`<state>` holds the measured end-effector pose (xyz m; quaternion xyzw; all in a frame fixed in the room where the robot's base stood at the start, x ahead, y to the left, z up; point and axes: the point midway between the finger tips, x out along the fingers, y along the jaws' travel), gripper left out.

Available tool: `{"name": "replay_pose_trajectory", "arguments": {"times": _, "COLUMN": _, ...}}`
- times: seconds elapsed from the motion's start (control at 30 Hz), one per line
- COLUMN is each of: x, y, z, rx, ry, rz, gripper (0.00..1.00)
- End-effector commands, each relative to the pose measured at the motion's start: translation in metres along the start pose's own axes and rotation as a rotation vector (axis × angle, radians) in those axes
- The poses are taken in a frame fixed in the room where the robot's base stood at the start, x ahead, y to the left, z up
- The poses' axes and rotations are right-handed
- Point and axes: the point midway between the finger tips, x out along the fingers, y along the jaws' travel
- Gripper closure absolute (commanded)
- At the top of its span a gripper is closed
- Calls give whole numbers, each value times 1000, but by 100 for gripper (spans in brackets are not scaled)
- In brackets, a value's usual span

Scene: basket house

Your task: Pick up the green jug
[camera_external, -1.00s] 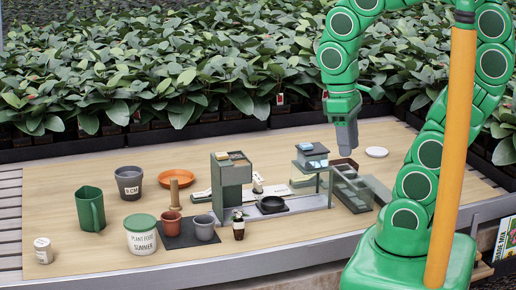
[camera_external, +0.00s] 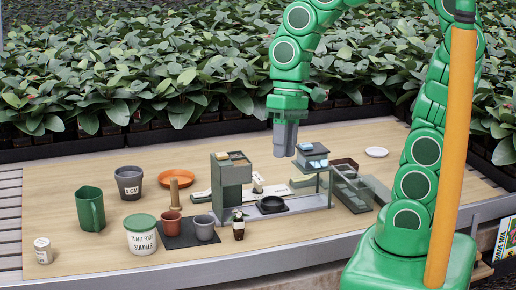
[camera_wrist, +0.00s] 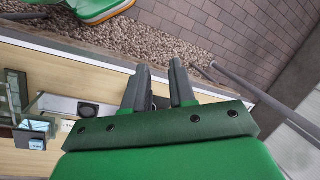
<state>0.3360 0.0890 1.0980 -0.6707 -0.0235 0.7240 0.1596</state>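The green jug (camera_external: 90,209) stands upright at the left of the wooden table, with its handle toward the front. My gripper (camera_external: 285,150) is in the air above the back middle of the table, pointing down, well to the right of the jug and apart from it. In the wrist view my gripper's two grey fingers (camera_wrist: 160,85) show with a gap between them and nothing held. The jug is not in the wrist view.
Near the jug are a grey pot (camera_external: 129,183), a plant food tub (camera_external: 141,235), a small white jar (camera_external: 43,250) and an orange saucer (camera_external: 176,177). A grey-green station (camera_external: 231,185) stands mid-table. Bare wood (camera_external: 60,190) surrounds the jug's back left.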

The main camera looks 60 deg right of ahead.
Motion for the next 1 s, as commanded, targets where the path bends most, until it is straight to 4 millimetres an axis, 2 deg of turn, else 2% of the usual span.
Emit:
{"name": "replay_pose_trajectory", "arguments": {"times": 0.2, "x": 7, "y": -53, "z": -51, "rx": 134, "ry": 10, "rz": -148, "gripper": 75}}
{"name": "replay_pose_trajectory", "arguments": {"times": 0.5, "x": 17, "y": -113, "z": -123, "rx": 376, "ry": -4, "rz": -341, "gripper": 75}}
{"name": "replay_pose_trajectory", "arguments": {"times": 0.8, "x": 34, "y": -154, "z": -202, "rx": 673, "ry": -37, "rz": -511, "gripper": 75}}
{"name": "replay_pose_trajectory", "arguments": {"times": 1.0, "x": 53, "y": -167, "z": -258, "rx": 896, "ry": -65, "rz": -603, "gripper": 75}}
